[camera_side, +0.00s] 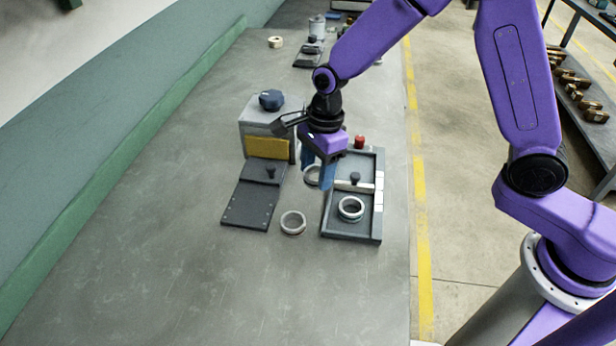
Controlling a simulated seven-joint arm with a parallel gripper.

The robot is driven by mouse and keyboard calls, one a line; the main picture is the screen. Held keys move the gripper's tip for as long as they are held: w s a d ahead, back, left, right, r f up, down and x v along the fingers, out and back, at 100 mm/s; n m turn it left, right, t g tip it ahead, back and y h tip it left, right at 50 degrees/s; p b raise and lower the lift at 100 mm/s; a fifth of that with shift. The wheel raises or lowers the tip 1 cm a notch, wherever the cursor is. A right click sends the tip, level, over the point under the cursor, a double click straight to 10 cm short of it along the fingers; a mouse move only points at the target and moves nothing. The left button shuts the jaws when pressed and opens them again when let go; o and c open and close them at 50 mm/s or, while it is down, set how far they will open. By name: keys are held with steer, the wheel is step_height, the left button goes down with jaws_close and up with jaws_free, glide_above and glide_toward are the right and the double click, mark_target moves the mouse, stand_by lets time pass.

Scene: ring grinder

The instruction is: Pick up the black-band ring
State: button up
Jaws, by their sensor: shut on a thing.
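My gripper (319,174) points down over the bench between the grey machine and the tray, its blue fingers shut on a pale ring (311,176). The fingers partly hide this ring, and I cannot tell its band colour or whether it touches the bench. A second ring (293,223) lies flat on the bench in front, with a faint reddish band. A third ring (351,209) lies in the dark tray (350,235) and looks light with a dark lower edge. I cannot tell clearly which ring has the black band.
A grey machine (255,114) with a yellow front panel (266,147) and dark plate (249,206) stands left of my gripper. A dark knob (354,178) stands in the tray, and a red button (359,142) is behind it. The bench front is clear.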

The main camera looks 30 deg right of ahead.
steer(key=s+r, duration=0.1)
steer(key=s+d+r, duration=0.1)
steer(key=r, duration=0.1)
steer(key=shift+s+r, duration=0.1)
steer(key=s+d+r, duration=0.4)
steer(key=s, duration=0.4)
steer(key=s+d+r+m, duration=0.1)
steer(key=s+d, duration=0.1)
steer(key=d, duration=0.8)
steer(key=w+f, duration=0.2)
steer(key=w, duration=0.2)
steer(key=w+a+f, duration=0.1)
steer(key=w+f, duration=0.2)
steer(key=w, duration=0.1)
steer(key=w+a+f, duration=0.1)
steer(key=w+f, duration=0.2)
steer(key=w, duration=0.1)
steer(key=shift+a+f, duration=0.1)
steer(key=shift+f, duration=0.1)
steer(key=shift+w+a+f, duration=0.1)
steer(key=shift+w+f, duration=0.4)
steer(key=shift+f, duration=0.05)
steer(key=shift+w+f, duration=0.2)
steer(key=shift+f, duration=1.55)
steer(key=shift+f, duration=0.15)
